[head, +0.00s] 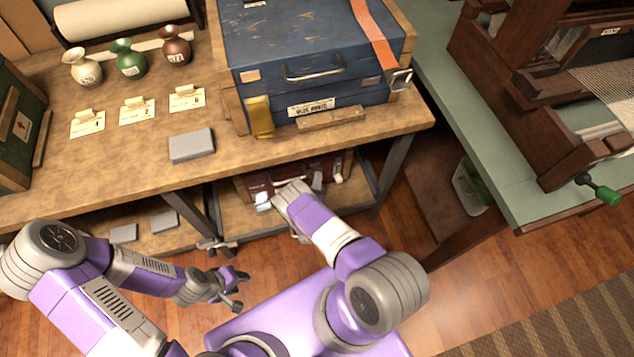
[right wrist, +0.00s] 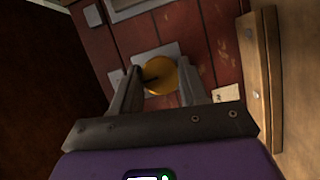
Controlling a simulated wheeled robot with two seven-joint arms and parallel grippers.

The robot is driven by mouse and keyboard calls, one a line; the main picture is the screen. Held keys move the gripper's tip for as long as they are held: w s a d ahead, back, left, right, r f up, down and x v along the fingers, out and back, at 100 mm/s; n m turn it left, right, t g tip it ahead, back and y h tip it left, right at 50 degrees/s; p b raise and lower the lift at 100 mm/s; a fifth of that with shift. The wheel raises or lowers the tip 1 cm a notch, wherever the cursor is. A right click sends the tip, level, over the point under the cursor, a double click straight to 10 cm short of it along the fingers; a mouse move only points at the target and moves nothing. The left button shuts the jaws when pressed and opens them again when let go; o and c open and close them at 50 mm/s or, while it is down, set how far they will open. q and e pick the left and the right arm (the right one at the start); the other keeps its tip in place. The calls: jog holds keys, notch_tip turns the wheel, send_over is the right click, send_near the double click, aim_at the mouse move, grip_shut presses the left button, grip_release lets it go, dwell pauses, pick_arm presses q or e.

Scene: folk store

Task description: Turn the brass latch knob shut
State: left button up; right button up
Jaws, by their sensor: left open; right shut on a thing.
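The brass latch knob (right wrist: 160,75) is a round gold-coloured disc on a grey plate (right wrist: 172,51) on a dark red panelled front, seen in the right wrist view. My right gripper (right wrist: 158,80) has its two fingers on either side of the knob and is shut on it. In the head view my right gripper (head: 290,192) reaches under the table to the dark red case (head: 330,165) on the lower shelf, and the knob is hidden there. My left gripper (head: 238,288) is open and empty, low in front of the table.
The wooden table (head: 60,190) holds a blue case (head: 290,40), several small vases, cards and a grey block (head: 191,145). Its edge lies above my right forearm. A wooden strip (right wrist: 250,85) stands close right of my right gripper. The floor (head: 480,265) at right is clear.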

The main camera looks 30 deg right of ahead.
jog(key=o, duration=1.1)
jog(key=shift+c, duration=0.2)
jog(key=p+v, duration=0.2)
jog(key=v, duration=0.5)
jog(key=shift+s, duration=0.3)
jog(key=shift+a+r, duration=0.1)
jog(key=shift+a, duration=0.05)
